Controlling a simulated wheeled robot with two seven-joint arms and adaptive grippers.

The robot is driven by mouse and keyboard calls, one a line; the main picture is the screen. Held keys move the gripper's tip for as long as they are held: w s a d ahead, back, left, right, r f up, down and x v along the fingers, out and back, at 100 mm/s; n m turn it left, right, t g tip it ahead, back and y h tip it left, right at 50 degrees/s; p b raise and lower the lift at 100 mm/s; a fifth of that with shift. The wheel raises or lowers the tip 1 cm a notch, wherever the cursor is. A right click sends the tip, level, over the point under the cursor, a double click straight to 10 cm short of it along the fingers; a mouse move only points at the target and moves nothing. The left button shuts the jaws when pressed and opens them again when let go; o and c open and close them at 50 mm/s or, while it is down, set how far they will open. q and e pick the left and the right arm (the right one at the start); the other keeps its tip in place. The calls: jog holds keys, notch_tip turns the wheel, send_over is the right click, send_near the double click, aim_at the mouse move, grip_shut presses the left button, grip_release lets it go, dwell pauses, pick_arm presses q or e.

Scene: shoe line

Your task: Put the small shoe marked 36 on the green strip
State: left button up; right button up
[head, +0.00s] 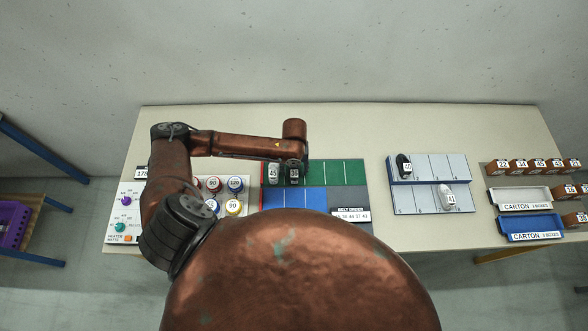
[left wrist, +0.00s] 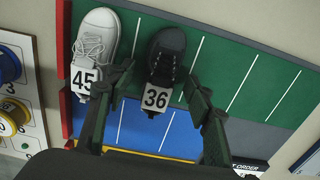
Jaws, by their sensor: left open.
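The small dark shoe marked 36 (left wrist: 167,52) lies on the green strip (left wrist: 222,60), in the slot beside a white shoe marked 45 (left wrist: 95,38). In the head view the dark shoe (head: 294,174) shows just below the end of my left arm. My left gripper (left wrist: 158,88) is open, its two fingers on either side of the dark shoe's tag end; I see no clear grip on it. In the head view the left gripper (head: 293,164) is mostly hidden by my arm. My right gripper is not in view.
A blue strip (head: 295,200) lies in front of the green one. At right are a grey rack with shoes 40 and 41 (head: 428,183), brown boxes (head: 517,165) and two carton trays (head: 524,199). A panel of knobs (head: 125,222) is at left. Green slots to the right are empty.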

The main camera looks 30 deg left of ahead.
aim_at(294, 169)
pick_arm(q)
notch_tip(294, 169, up, 12)
jog(key=shift+r, duration=0.15)
dwell(0.4)
jog(key=shift+a, duration=0.1)
